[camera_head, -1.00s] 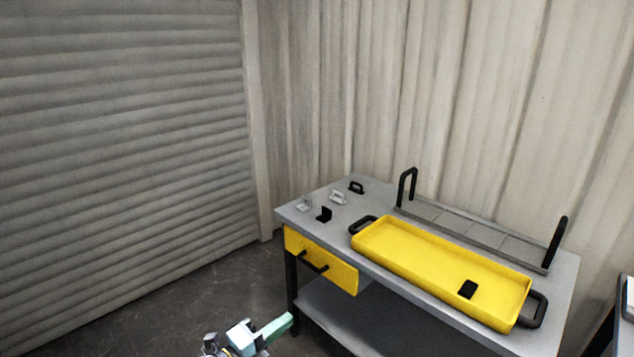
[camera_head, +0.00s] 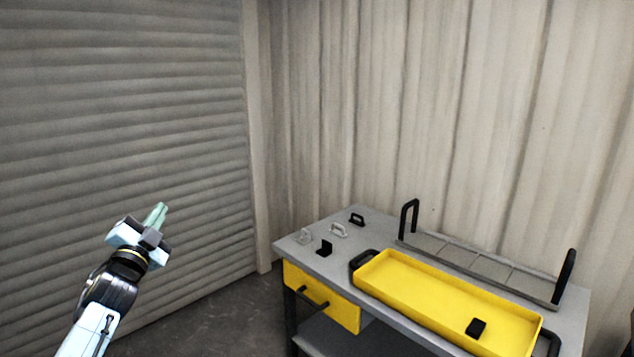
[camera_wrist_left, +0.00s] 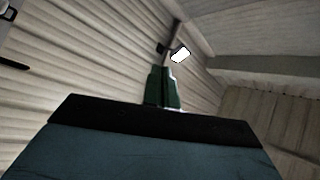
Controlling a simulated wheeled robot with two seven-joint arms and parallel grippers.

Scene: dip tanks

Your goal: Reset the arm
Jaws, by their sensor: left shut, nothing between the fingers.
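My left gripper (camera_head: 159,213) is raised in front of the shutter wall at the left of the head view, well to the left of the workbench. Its pale green fingers are together and hold nothing. In the left wrist view the shut fingers (camera_wrist_left: 164,88) point towards the upper wall and ceiling, away from the bench. My right gripper is not in view.
A grey workbench (camera_head: 312,262) with a yellow drawer (camera_head: 322,297) stands at the lower right. On it are a yellow tray (camera_head: 400,282) with a black piece (camera_head: 476,327) inside, a grey rack (camera_head: 470,264) and several small brackets. Space around my left gripper is clear.

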